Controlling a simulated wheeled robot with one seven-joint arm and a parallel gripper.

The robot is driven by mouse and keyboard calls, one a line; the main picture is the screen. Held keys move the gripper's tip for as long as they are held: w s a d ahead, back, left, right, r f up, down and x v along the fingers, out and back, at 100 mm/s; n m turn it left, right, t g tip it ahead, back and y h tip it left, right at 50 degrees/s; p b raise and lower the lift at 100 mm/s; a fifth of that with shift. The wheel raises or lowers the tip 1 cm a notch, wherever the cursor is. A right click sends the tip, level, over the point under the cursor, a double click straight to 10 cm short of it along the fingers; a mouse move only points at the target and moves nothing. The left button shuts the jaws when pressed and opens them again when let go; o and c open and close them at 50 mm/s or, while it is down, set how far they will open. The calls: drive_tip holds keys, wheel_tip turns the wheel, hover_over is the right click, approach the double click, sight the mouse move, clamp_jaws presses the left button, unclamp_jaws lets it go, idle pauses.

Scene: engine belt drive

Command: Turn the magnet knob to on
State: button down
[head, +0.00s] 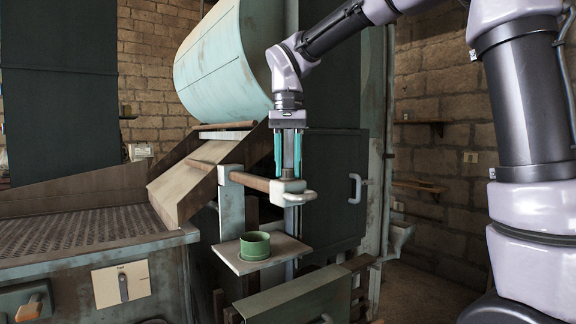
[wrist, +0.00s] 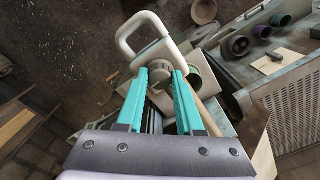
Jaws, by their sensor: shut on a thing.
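My gripper (head: 288,176) points straight down at the pale block with a loop handle (head: 298,196), at the end of a brown bar. In the wrist view my teal fingers (wrist: 166,72) are shut on a round grey knob (wrist: 160,84) on top of this block. The loop handle (wrist: 141,35) sticks out beyond the fingers. In the head view the fingers hide the round knob. A cream panel with a dark upright knob (head: 123,287) is at the lower left, well away from my gripper. Its lettering is too small to read, and I cannot tell which knob is the magnet's.
A green cup (head: 255,247) stands on a small shelf below the bar. A sloping chute (head: 195,181) and a perforated bed (head: 80,233) lie to the left. A green cabinet with a handle (head: 356,188) stands behind.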

drive_tip(key=n, duration=0.8)
drive_tip(key=shift+n, duration=0.3)
drive_tip(key=n, duration=0.4)
drive_tip(key=shift+n, duration=2.3)
drive_tip(key=shift+r, duration=0.1)
drive_tip(key=c, duration=0.5)
unclamp_jaws()
drive_tip(key=shift+c, duration=0.2)
